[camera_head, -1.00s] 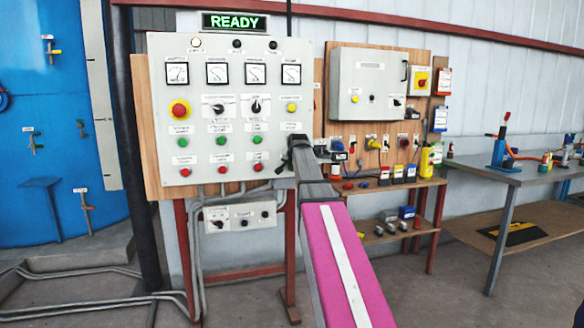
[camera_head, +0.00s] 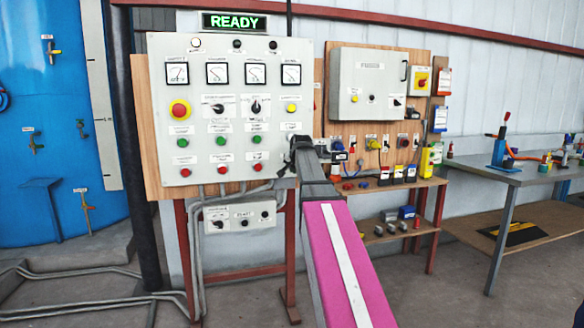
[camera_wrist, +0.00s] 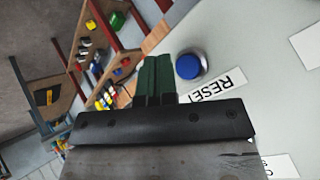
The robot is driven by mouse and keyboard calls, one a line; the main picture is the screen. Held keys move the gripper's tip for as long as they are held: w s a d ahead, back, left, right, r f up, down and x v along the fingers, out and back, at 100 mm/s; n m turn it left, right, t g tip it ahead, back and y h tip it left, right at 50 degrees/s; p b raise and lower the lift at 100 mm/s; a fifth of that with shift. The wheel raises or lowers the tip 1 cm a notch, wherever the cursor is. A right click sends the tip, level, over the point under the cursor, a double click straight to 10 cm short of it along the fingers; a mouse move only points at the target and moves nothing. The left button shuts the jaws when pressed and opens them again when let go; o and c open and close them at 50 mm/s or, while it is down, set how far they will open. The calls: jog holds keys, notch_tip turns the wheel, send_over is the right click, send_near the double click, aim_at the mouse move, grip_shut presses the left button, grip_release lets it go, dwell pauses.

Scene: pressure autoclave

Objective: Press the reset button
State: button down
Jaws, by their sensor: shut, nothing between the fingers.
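The blue round reset button (camera_wrist: 189,66) shows in the wrist view on the light grey panel, beside a label reading RESET (camera_wrist: 217,88). My gripper (camera_wrist: 155,66) is shut and empty, its dark green fingers just left of the button in that view. A gap shows between them in the picture; I cannot tell their separation in depth. In the head view my gripper (camera_head: 299,142) is at the lower right edge of the control panel (camera_head: 155,80), and the button is not visible there, apparently hidden by it.
A lit sign reads READY (camera_head: 234,21) above the panel. A yellow button (camera_head: 291,108) sits just above my gripper, and a red emergency button (camera_head: 180,110) is at the left. A shelf (camera_head: 415,184) and a workbench (camera_head: 530,172) stand to the right.

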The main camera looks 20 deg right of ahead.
jog(key=s, duration=0.2)
jog(key=shift+s, duration=0.4)
dwell(0.3)
jog(key=s+a+f+n+g+y, duration=0.15)
jog(key=s+a+f, duration=0.35)
jog(key=f, duration=0.8)
jog(key=s+a+f+n+g+h, duration=0.1)
jog(key=s+a+f+n+g, duration=0.35)
jog(key=f, duration=0.85)
jog(key=s+a+f+n+g, duration=0.1)
jog(key=s+a+f, duration=0.1)
jog(key=s+f, duration=0.7)
jog(key=s+a+f+n+g, duration=0.1)
jog(key=s+a+f, duration=0.1)
jog(key=s+f, duration=0.7)
jog(key=shift+s+a+n+g, duration=0.3)
jog(key=shift+s+a+g, duration=0.1)
jog(key=shift+s, duration=0.75)
